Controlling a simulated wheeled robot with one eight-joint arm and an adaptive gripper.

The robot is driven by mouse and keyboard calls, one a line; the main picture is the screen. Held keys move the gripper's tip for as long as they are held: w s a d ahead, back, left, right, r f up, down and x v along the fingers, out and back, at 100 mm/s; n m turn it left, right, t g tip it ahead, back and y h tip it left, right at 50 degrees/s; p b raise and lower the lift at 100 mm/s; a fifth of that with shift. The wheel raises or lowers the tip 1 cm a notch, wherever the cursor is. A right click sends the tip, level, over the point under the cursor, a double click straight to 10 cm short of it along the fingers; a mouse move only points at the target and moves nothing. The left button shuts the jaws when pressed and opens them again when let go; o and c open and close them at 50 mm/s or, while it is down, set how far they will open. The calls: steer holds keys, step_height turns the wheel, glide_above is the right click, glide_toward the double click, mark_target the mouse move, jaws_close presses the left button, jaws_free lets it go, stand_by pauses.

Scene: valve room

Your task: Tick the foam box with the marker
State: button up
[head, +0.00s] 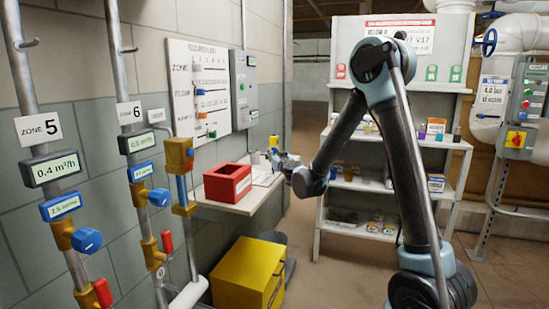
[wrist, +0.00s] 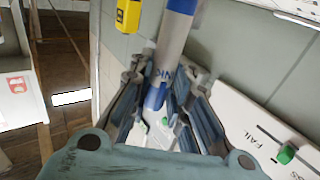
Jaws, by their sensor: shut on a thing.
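My gripper (wrist: 163,88) is shut on a marker with a grey body and blue ends (wrist: 172,45). The marker lies lengthwise between the fingers, and part of it is hidden by them. In the head view my gripper (head: 280,158) is over the far end of the wall shelf, near the paper there, and the marker is too small to make out. I cannot pick out a box labelled foam in either view. A white panel (wrist: 262,130) with "FAIL", a partly cut-off word ending in "SS" and a green knob (wrist: 286,154) shows in the wrist view.
A red box (head: 228,182) stands on the wall shelf (head: 236,207), left of my gripper. A white board (head: 190,90) with coloured sliders hangs above. A yellow cabinet (head: 245,275) stands below. A loaded shelving unit (head: 455,143) is at the right.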

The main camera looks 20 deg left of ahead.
steer(key=shift+s+a, duration=0.65)
steer(key=shift+a, duration=0.25)
steer(key=shift+w+d, duration=0.25)
steer(key=shift+d, duration=0.05)
steer(key=shift+w+d, duration=0.25)
stand_by(0.4)
steer(key=shift+s+d, duration=0.2)
steer(key=shift+s, duration=0.3)
stand_by(0.4)
step_height(320, 180, up, 8)
stand_by(1.0)
